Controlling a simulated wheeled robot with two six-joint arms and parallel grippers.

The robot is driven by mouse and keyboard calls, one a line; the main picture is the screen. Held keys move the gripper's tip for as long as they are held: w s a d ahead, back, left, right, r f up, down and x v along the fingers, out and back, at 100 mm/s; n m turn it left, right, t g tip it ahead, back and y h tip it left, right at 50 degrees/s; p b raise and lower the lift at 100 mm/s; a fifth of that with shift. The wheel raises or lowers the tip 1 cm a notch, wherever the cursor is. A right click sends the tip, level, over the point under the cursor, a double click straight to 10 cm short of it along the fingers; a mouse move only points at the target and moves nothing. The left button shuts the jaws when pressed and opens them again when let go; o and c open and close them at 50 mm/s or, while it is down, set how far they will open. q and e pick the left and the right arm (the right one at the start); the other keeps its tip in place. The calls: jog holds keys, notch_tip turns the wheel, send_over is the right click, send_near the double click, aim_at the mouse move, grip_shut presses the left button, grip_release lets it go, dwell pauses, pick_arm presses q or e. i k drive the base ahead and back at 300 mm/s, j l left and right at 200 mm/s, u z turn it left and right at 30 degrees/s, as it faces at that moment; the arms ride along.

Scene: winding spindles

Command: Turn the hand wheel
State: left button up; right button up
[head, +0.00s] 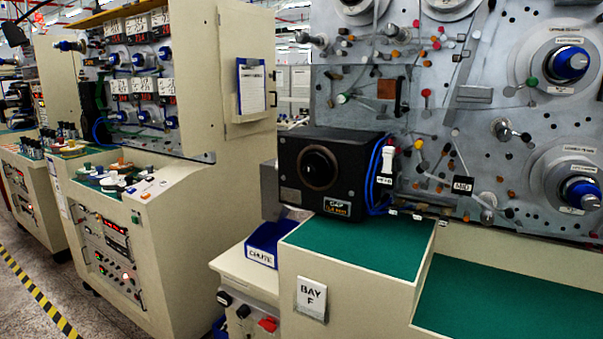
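No part is plainly marked as a hand wheel. A black box (343,200) on the green-topped bench carries a round dark knob or opening (318,167) on its front; I cannot tell which it is. On the grey panel at right, blue knobs stand on round metal hubs: an upper blue knob (569,64) and a lower blue knob (583,193). A small dark knob (503,130) on a metal hub sits between them, further left. Neither of my grippers is in view.
The green bench top (362,244) is clear in front of the box, with a lower green surface (505,300) at right. A blue bin (266,243) labelled "CHUTE" stands left of the bench. Another cream machine (170,235) stands at left. Yellow-black floor tape (37,292) runs beside it.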

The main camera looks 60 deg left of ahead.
aim_at(315, 168)
jog(key=u, duration=1.85)
